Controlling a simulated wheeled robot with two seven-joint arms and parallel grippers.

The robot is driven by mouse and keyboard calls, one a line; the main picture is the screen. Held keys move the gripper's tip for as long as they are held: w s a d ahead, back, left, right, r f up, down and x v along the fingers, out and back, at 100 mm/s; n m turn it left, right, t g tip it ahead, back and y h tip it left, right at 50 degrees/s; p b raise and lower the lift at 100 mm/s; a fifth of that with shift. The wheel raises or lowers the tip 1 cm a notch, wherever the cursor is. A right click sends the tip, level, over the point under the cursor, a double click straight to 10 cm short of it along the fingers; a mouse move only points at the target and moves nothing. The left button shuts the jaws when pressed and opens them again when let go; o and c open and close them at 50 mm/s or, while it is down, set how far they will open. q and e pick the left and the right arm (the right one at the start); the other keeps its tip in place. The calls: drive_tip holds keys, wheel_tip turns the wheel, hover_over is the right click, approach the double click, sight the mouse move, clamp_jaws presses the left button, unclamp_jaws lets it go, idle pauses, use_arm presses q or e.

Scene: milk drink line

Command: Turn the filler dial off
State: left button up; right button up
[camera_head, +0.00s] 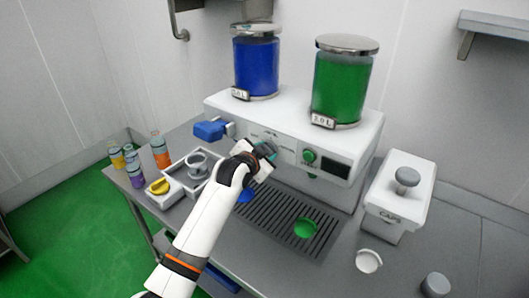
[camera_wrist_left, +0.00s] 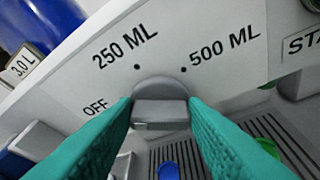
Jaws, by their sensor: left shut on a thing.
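The filler dial (camera_wrist_left: 160,103) is a grey knob on the white front panel, marked OFF, 250 ML and 500 ML, in the left wrist view. My left gripper (camera_head: 266,150) is at the front of the filler machine (camera_head: 225,104). In the left wrist view its two teal fingers (camera_wrist_left: 160,120) are shut on the dial, one on each side. Which mark the dial points to is hard to tell. In the head view the gripper mostly hides the dial. My right gripper is not in view.
Blue (camera_head: 256,68) and green (camera_head: 338,88) tanks stand on the machine. A green button (camera_head: 309,156) is right of my gripper, a blue lever (camera_head: 210,130) left. A caps box (camera_head: 400,195) stands at right.

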use_arm(q)
drive_tip(key=shift+w+r, duration=0.1)
drive_tip(key=shift+r, duration=0.2)
drive_tip(key=o, duration=0.9)
drive_tip(key=shift+f, duration=0.1)
drive_tip(key=shift+o, duration=0.2)
drive_tip(key=shift+w+d+f, duration=0.1)
drive_tip(key=shift+w+f, duration=0.05)
drive_tip(key=shift+f, duration=0.1)
drive_tip(key=b+v, duration=0.3)
drive_tip(key=v, duration=0.9)
